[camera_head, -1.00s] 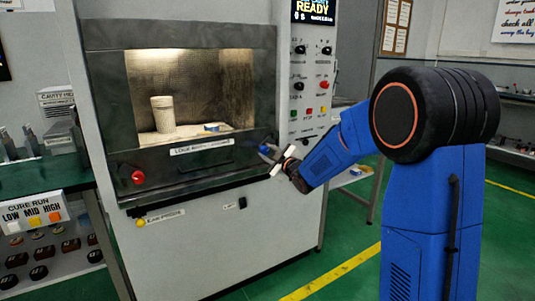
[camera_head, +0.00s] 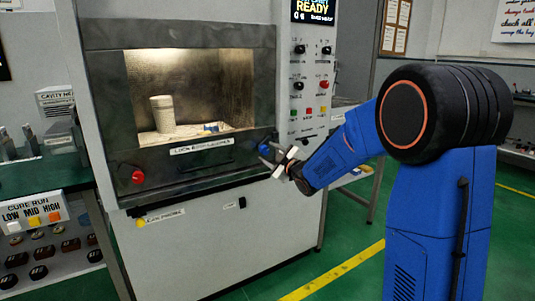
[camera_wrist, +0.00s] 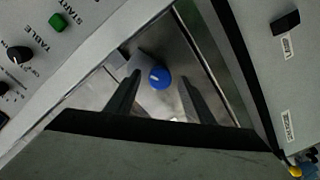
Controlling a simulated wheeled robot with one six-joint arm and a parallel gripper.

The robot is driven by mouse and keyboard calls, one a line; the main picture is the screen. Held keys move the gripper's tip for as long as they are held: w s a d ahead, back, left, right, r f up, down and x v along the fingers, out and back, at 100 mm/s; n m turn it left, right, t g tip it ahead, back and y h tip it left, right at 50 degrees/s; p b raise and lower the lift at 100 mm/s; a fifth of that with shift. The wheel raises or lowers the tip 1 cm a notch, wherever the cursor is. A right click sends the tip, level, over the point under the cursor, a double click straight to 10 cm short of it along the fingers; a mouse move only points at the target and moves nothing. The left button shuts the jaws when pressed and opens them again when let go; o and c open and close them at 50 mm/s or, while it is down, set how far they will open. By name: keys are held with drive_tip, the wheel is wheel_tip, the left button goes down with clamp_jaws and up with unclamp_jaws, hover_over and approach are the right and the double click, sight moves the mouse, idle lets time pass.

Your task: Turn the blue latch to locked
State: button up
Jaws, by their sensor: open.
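The blue latch (camera_head: 264,148) is a round knob with a pale mark, at the right end of the dark front panel below the microwave window. It also shows in the wrist view (camera_wrist: 159,77), just beyond and roughly between the fingertips. My gripper (camera_head: 271,160) is at the lower right of the latch in the head view. In the wrist view my gripper (camera_wrist: 160,88) is open, with one dark finger on each side of the latch's line. Nothing is between the fingers. I cannot tell whether a finger touches the latch.
A red knob (camera_head: 138,177) sits at the panel's left end. A pale cylinder (camera_head: 163,113) stands inside the lit cavity. The control panel with buttons (camera_head: 309,111) is above right of the latch. A table with a cure run sign (camera_head: 37,210) stands left. Green floor is open at right.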

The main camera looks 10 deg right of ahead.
drive_tip(key=v, duration=1.5)
drive_tip(key=shift+s, duration=0.35)
drive_tip(key=shift+d, duration=0.15)
drive_tip(key=s+d+f+m+g+h, duration=0.2)
drive_tip(key=s+d+m+g+h, duration=0.15)
drive_tip(key=s, duration=0.35)
drive_tip(key=s+d+f+m+g+h, duration=0.1)
drive_tip(key=s+d+m+g+h, duration=0.15)
drive_tip(key=s+m, duration=0.4)
drive_tip(key=s+a+f+m+g, duration=0.1)
drive_tip(key=s+f+g, duration=0.1)
drive_tip(key=s, duration=0.6)
drive_tip(key=s+a+f+m+g, duration=0.1)
drive_tip(key=s+a+f+g, duration=0.1)
drive_tip(key=s, duration=0.7)
drive_tip(key=s+a+f+g, duration=0.1)
drive_tip(key=s+f+g, duration=0.1)
drive_tip(key=s, duration=0.7)
drive_tip(key=shift+a+f+m, duration=0.4)
drive_tip(key=shift+f, duration=0.2)
